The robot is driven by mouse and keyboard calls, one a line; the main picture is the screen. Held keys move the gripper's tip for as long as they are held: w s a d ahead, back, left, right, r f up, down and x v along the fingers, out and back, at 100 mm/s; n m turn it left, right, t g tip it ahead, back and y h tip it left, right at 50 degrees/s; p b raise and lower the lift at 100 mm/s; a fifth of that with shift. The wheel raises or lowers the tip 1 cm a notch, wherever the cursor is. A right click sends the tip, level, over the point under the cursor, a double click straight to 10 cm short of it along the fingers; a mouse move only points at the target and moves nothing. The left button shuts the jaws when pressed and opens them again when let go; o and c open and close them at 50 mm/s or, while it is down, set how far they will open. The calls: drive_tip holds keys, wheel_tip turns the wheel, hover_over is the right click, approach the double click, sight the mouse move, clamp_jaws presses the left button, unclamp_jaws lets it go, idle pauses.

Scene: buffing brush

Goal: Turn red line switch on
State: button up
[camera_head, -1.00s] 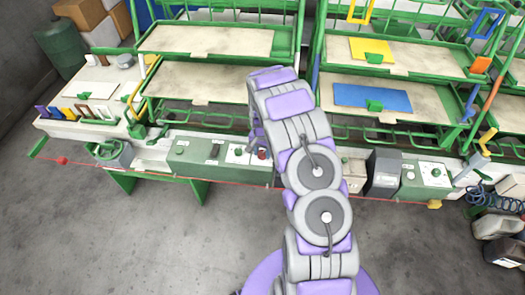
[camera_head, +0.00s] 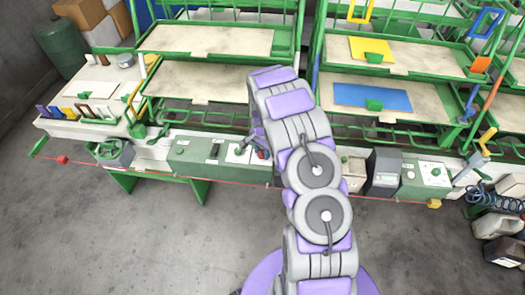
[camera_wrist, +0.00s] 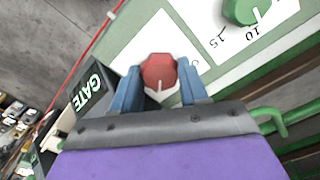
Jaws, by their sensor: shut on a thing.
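A red switch knob (camera_wrist: 158,73) with a white pointer mark sits on a green and white panel in the wrist view. My gripper (camera_wrist: 161,82) has its two blue fingers on either side of the knob and is shut on it. The pointer mark faces down toward the gripper's palm. In the head view the red knob (camera_head: 262,154) shows only in part at the right end of the green control box (camera_head: 195,151), beside my arm. My fingertips are mostly hidden there.
A green dial (camera_wrist: 240,10) with a numbered scale is near the knob. A dark block marked GATE (camera_wrist: 90,92) is on the other side. A thin red line (camera_head: 150,177) runs along the bench front. The floor in front is clear.

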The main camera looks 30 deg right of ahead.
sight(262, 152)
drive_tip(key=o, duration=1.1)
drive_tip(key=shift+c, duration=0.2)
wheel_tip(262, 152, up, 17)
drive_tip(key=p, duration=0.2)
drive_tip(key=shift+r, duration=0.1)
